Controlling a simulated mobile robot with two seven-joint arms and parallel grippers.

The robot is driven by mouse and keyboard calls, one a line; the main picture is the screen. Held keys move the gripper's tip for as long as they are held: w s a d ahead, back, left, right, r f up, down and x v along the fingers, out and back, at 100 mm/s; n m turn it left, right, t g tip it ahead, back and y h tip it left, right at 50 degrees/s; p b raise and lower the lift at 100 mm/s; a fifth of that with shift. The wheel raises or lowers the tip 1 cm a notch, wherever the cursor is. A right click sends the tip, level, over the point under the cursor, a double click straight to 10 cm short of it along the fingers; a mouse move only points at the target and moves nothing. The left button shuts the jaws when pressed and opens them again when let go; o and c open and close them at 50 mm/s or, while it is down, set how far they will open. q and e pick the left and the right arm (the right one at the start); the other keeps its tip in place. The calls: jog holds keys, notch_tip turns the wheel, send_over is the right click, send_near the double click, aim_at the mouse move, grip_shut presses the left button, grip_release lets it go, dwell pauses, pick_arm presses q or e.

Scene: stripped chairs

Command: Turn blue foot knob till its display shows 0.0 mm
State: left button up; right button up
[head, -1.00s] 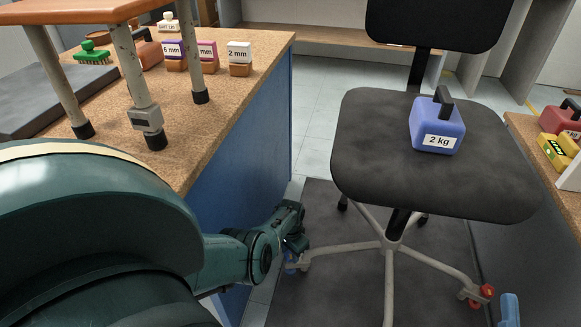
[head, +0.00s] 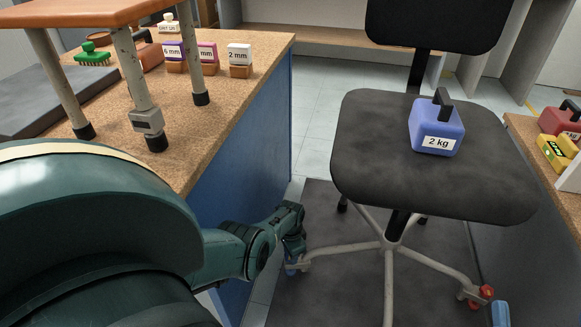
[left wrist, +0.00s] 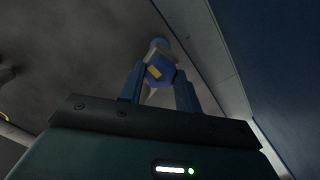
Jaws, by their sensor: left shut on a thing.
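The blue foot knob (head: 291,268) is low at the left end of the chair's base (head: 335,255), mostly hidden behind my left gripper (head: 294,256). In the left wrist view the knob (left wrist: 158,68) has a yellow mark on its face and sits between the two blue fingers of my left gripper (left wrist: 159,88), which are shut on it. I cannot read any display for this knob. A blue piece at the bottom right, apparently a fingertip of my right gripper (head: 499,313), is mostly cut off; its jaws cannot be judged.
A blue 2 kg weight (head: 436,128) rests on the black chair seat (head: 385,165). A red knob (head: 486,292) is on the base's right foot. A right-hand table (head: 530,130) holds more weights.

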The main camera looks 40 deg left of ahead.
pick_arm(q)
jog(key=o, duration=1)
jog(key=shift+r+p, duration=0.35)
jog(key=shift+r, duration=0.05)
notch_tip(320, 180, up, 3)
jog(key=shift+f+p, duration=0.15)
jog(key=shift+p, duration=1.1)
notch_tip(320, 180, up, 10)
jog(key=p, duration=0.8)
jog(key=shift+f, duration=0.2)
pick_arm(e)
jog(key=d+g+h, duration=0.1)
jog(key=h, duration=0.1)
jog(key=d+f+m+g+h, duration=0.1)
jog(key=g+h, duration=0.1)
jog(key=shift+s+d+f, duration=0.1)
jog(key=shift+s+d, duration=0.05)
jog(key=shift+s, duration=0.05)
